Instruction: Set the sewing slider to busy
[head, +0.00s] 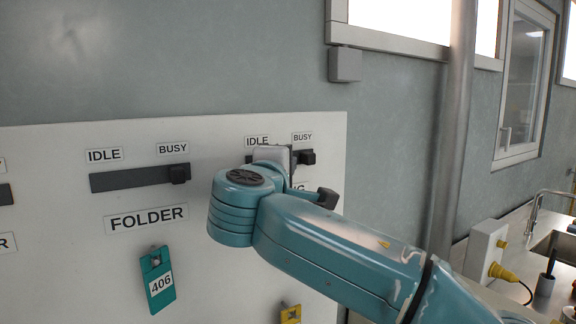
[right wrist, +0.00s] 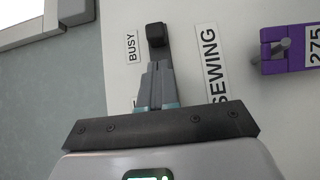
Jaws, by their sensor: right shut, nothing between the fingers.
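The sewing slider's black knob (head: 307,157) is at the right end of its track, under the BUSY label (head: 302,137). My right arm hides the track's left part and most of the SEWING label in the head view. In the right wrist view the knob (right wrist: 156,34) stands beside the BUSY label (right wrist: 130,46), with the SEWING label (right wrist: 212,62) to its right. My right gripper (right wrist: 158,66) is shut and empty, its fingertips over the track just short of the knob; I cannot tell whether they touch. My left gripper is not in view.
The folder slider (head: 178,174) on the same white panel (head: 60,235) has its knob at the BUSY end. A teal 406 tag (head: 158,282) hangs below it. A purple 275 tag (right wrist: 290,50) hangs near the SEWING label. A vertical pipe (head: 455,130) stands right of the panel.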

